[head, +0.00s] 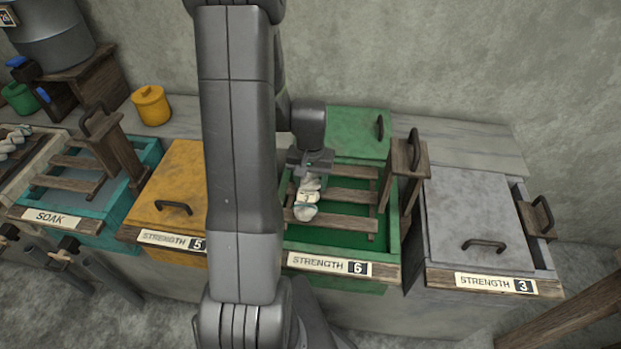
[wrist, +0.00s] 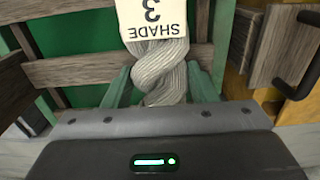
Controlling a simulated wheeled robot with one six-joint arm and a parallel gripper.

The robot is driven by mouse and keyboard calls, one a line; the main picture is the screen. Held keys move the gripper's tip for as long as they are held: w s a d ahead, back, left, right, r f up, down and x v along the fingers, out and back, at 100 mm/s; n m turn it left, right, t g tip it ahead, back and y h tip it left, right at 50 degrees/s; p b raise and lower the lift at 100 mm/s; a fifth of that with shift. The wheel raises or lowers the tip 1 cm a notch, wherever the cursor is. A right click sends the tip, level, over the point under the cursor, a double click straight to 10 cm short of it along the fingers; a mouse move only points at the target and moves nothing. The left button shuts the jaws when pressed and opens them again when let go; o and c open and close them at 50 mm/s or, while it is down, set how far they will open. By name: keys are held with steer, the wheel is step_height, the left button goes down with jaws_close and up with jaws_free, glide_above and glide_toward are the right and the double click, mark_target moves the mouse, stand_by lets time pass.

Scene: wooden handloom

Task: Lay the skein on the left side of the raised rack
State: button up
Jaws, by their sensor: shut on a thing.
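My gripper (head: 309,172) points down over the left part of the open green vat marked STRENGTH 6. It is shut on a pale grey twisted skein (head: 307,196) with a white tag. In the wrist view, the skein (wrist: 160,68) sits between the two green fingers (wrist: 160,88), and its tag reads SHADE 3. The wooden slatted rack (head: 350,222) is in the green vat, its slats above the green inside. The skein is over the rack's left side; I cannot tell whether it touches the slats. Slats (wrist: 70,70) also show behind the skein in the wrist view. My arm hides the vat's left edge.
The rack's upright wooden handle (head: 407,165) stands at the vat's right. The green lid (head: 350,130) is behind. A closed grey vat (head: 470,215) is on the right, a yellow one (head: 180,190) on the left, then a teal SOAK vat (head: 100,240) with its own rack.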

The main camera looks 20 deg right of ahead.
steer(key=o, duration=1.1)
steer(key=shift+o, duration=0.2)
step_height(320, 180, up, 14)
steer(key=shift+p, duration=0.35)
steer(key=shift+f, duration=0.15)
step_height(320, 180, down, 13)
steer(key=shift+f, duration=0.2)
steer(key=shift+r+p, duration=0.95)
steer(key=shift+r, duration=0.35)
